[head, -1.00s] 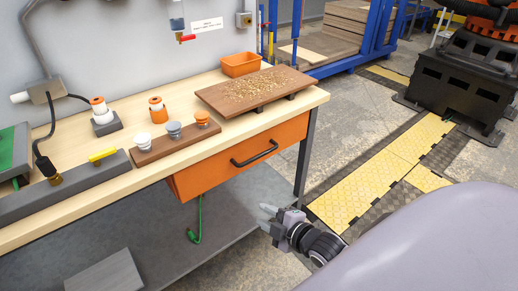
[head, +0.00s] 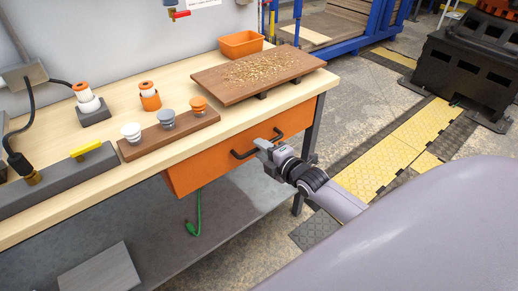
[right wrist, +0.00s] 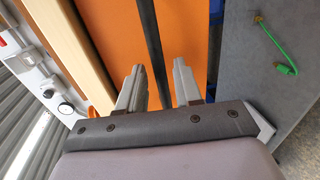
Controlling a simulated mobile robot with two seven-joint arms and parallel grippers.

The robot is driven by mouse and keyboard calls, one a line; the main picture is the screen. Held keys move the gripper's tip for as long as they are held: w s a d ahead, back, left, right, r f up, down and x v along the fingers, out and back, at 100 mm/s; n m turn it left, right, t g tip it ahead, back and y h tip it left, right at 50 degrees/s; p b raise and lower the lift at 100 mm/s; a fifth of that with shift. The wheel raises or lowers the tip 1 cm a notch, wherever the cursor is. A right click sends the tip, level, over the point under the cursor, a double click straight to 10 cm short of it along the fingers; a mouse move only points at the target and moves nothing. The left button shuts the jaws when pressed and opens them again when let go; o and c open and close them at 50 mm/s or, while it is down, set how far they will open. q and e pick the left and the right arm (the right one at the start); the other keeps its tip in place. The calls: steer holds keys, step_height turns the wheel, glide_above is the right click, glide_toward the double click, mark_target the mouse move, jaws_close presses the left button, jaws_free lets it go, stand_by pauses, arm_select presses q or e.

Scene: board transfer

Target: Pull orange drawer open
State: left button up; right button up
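The orange drawer (head: 215,160) sits under the wooden tabletop, its front looking flush with the bench. Its dark bar handle (head: 243,154) runs across the front, its right part partly hidden by my gripper. My right gripper (head: 262,147) is at the handle in the head view. In the right wrist view the gripper (right wrist: 160,85) has its two fingers apart, with the dark handle (right wrist: 150,40) running between them and the orange drawer front (right wrist: 112,30) behind. Gaps show between fingers and handle; contact cannot be told. My left gripper is in neither view.
On the tabletop (head: 120,185) stand a board with sawdust (head: 258,75), an orange bin (head: 240,43) and a brown block with several knobs (head: 165,137). A green cable (head: 197,215) hangs below the drawer. The bench leg (head: 313,125) is right of the drawer.

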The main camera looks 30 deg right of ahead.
steer(key=shift+x, duration=0.9)
jaws_close()
steer(key=shift+s, duration=0.1)
